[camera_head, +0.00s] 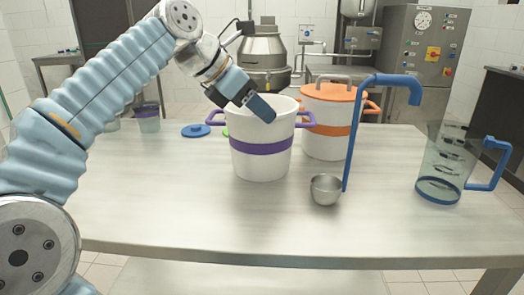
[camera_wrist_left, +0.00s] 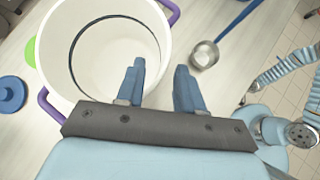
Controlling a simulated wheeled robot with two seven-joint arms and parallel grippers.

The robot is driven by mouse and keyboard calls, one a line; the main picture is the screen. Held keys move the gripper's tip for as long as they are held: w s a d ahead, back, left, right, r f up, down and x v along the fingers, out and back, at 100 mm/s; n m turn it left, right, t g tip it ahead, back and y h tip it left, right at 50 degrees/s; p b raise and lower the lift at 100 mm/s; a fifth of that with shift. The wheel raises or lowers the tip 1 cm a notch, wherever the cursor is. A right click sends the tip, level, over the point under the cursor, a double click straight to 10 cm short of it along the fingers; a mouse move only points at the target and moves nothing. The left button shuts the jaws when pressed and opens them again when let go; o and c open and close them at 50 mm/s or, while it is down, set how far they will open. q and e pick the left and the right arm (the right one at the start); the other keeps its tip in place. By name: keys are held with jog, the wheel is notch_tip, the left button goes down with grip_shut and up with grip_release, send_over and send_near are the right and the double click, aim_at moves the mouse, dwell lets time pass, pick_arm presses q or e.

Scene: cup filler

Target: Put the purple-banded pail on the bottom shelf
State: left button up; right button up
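The purple-banded pail (camera_head: 262,165) stands upright and uncovered on the table, white with purple side handles. In the left wrist view the pail (camera_wrist_left: 55,60) shows from above, its inside looking empty. My left gripper (camera_head: 260,106) is over the pail's rim, pointing down. In the wrist view my left gripper (camera_wrist_left: 160,85) has its fingers apart, one over the opening and one outside the wall, with nothing clearly gripped. I cannot tell whether they touch the rim. The bottom shelf (camera_head: 230,276) shows partly below the table's front edge. My right gripper is out of view.
An orange-banded pail (camera_head: 325,140) with an orange lid stands behind on the right. A ladle (camera_head: 325,190) with a blue handle and a clear jug (camera_head: 440,170) are to the right. A blue lid (camera_head: 195,130) lies left. The table's front left (camera_head: 150,200) is clear.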

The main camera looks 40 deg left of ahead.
aim_at(285, 128)
pick_arm(q)
jog(key=x, duration=0.5)
jog(key=shift+w+d, duration=0.25)
grip_shut()
